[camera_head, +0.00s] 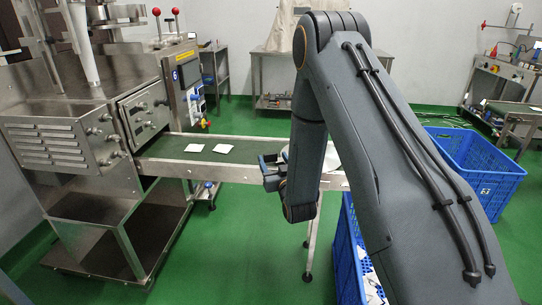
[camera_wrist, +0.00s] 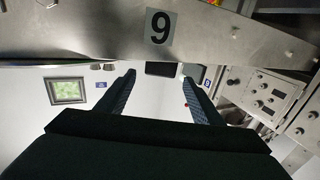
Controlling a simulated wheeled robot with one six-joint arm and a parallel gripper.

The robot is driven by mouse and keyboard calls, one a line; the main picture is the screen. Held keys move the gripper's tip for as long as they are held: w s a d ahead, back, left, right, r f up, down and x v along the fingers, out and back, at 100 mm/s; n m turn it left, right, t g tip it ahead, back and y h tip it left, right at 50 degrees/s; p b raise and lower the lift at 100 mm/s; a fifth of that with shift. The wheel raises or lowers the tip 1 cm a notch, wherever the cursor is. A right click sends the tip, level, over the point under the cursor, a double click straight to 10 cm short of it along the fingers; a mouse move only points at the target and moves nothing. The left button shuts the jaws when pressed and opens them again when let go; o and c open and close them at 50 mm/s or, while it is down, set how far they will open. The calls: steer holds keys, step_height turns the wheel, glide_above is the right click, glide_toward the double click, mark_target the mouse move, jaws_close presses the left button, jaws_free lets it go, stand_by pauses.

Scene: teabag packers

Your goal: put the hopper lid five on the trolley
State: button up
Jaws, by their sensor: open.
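My gripper (camera_head: 267,170) is open in front of the conveyor's near right part, beside my arm. In the wrist view its two dark fingers (camera_wrist: 158,78) are apart with nothing between them. A pale, rounded thing (camera_head: 331,158) shows behind my arm at the conveyor's right end. My arm hides most of it, so I cannot tell if it is a lid. No lid marked five and no trolley can be made out for certain.
A steel packing machine (camera_head: 62,105) stands at left. Its green conveyor (camera_head: 185,152) carries white teabags (camera_head: 222,148). A blue crate (camera_head: 475,165) is at right, another (camera_head: 345,255) below my arm. A steel panel (camera_wrist: 95,25) bearing a label reading 9 crosses the wrist view.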

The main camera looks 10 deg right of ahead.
steer(key=s+r+g, duration=0.2)
steer(key=s+g, duration=0.3)
steer(key=s, duration=0.4)
steer(key=s+a+r+g, duration=0.1)
steer(key=s+r+g, duration=0.2)
steer(key=s, duration=0.7)
steer(key=g, duration=0.2)
steer(key=shift+a+g+h, duration=0.15)
steer(key=shift+g+h, duration=0.15)
steer(key=shift+o, duration=0.4)
steer(key=s+r+g, duration=0.3)
steer(key=s, duration=0.8)
steer(key=s+r+g, duration=0.3)
steer(key=s+g, duration=0.1)
steer(key=s, duration=0.7)
steer(key=shift+s+a, duration=0.25)
steer(key=shift+s, duration=0.05)
steer(key=shift+w+d+f+t+p, duration=0.4)
steer(key=shift+w+f+t, duration=2)
steer(key=shift+w, duration=4.85)
steer(key=shift+w+d+f+t+p, duration=0.15)
steer(key=shift+w+f+t+p, duration=0.85)
steer(key=shift+w+t, duration=4.35)
steer(key=shift+w+d+f+t+p, duration=0.25)
steer(key=shift+w+f+t, duration=1.4)
steer(key=shift+w, duration=7.5)
steer(key=shift+f+g, duration=0.55)
steer(key=shift+g, duration=0.05)
